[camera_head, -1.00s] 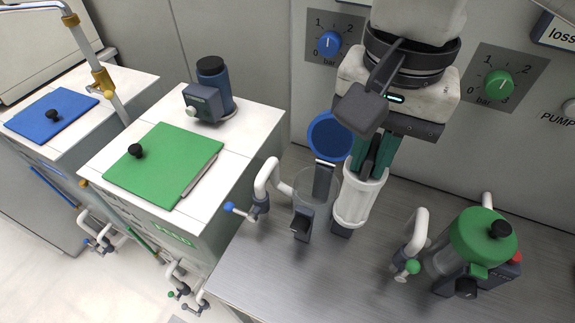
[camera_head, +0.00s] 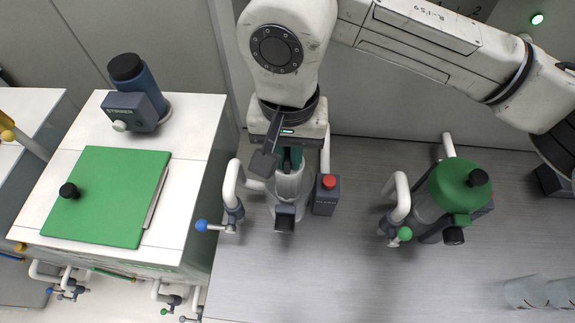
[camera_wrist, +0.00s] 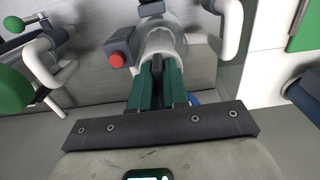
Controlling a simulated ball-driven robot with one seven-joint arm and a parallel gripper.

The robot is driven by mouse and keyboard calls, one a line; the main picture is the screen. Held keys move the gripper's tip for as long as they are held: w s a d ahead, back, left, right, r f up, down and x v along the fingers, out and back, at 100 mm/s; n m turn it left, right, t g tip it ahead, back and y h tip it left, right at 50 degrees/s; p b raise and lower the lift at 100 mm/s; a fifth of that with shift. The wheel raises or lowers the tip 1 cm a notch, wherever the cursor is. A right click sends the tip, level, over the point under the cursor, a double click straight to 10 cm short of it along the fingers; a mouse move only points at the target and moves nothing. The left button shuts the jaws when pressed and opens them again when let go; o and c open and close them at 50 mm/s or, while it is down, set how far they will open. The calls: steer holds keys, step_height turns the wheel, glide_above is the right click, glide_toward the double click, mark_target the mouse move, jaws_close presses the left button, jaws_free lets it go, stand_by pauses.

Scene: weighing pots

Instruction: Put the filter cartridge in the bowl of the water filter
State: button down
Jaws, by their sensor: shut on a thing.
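My gripper (camera_head: 288,165) points down over the left water filter and is shut on the top of the white, tube-shaped filter cartridge (camera_head: 289,184). The cartridge also shows in the wrist view (camera_wrist: 160,40), just beyond the green fingers (camera_wrist: 157,72). The clear bowl (camera_head: 285,208) of the filter is directly below, and the cartridge lines up with its mouth and appears at least partly inside. I cannot tell how deep it sits. A blue edge (camera_wrist: 196,99), likely the open lid, shows beside the fingers in the wrist view; the rest of it is hidden.
White pipes stand close on both sides of the bowl, with a blue-handled valve (camera_head: 205,226) at left. A dark box with a red button (camera_head: 328,184) is just right. A green-lidded filter (camera_head: 460,188) stands farther right.

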steer(key=shift+f, duration=2.85)
steer(key=c, duration=1.1)
jaws_free()
steer(key=shift+r, duration=0.15)
steer(key=shift+r+p, duration=0.2)
steer(key=shift+p, duration=0.15)
step_height(320, 180, up, 12)
steer(key=shift+f+b, duration=0.15)
steer(key=shift+b, duration=0.65)
